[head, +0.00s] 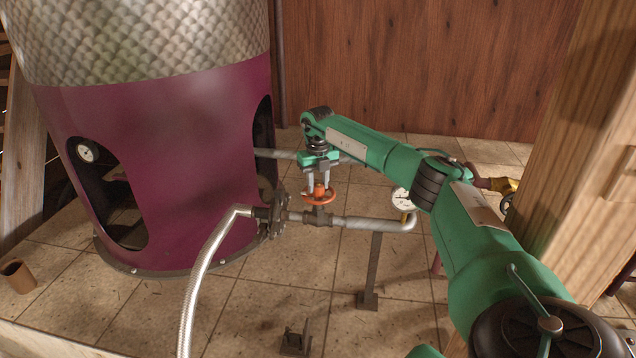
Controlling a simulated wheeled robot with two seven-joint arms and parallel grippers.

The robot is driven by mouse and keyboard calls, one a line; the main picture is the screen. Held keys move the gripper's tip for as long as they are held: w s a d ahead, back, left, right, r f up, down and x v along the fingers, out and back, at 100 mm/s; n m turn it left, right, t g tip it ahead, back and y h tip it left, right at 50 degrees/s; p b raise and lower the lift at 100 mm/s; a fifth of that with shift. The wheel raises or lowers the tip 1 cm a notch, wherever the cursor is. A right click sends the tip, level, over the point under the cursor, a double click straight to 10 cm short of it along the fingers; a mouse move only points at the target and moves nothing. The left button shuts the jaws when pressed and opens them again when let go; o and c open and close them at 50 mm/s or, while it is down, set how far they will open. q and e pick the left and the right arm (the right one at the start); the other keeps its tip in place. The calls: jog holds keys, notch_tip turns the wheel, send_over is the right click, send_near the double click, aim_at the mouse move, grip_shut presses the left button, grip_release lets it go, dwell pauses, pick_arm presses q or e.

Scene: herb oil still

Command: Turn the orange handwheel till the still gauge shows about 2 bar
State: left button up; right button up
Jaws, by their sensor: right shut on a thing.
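The orange handwheel (319,193) sits on a valve in the grey pipe, right of the maroon still (170,170). My right gripper (321,182) points down from above and is shut on the handwheel's hub. A white-faced gauge (403,199) stands on the pipe to the right, partly hidden by my right arm. Another white gauge (86,153) is on the still's left side. Both needles are too small to read. My left gripper is not in view.
A braided hose (204,270) runs down from the pipe's flange. A post (373,270) supports the pipe. A wooden beam (580,140) stands close on the right. A brown cup (17,276) is on the tiled floor at left.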

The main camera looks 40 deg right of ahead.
aim_at(318, 184)
jog(key=shift+r, duration=0.1)
jog(key=o, duration=1)
jog(key=shift+c, duration=0.2)
notch_tip(318, 184, up, 14)
jog(key=b, duration=0.3)
jog(key=shift+b, duration=0.3)
jog(key=shift+f, duration=0.2)
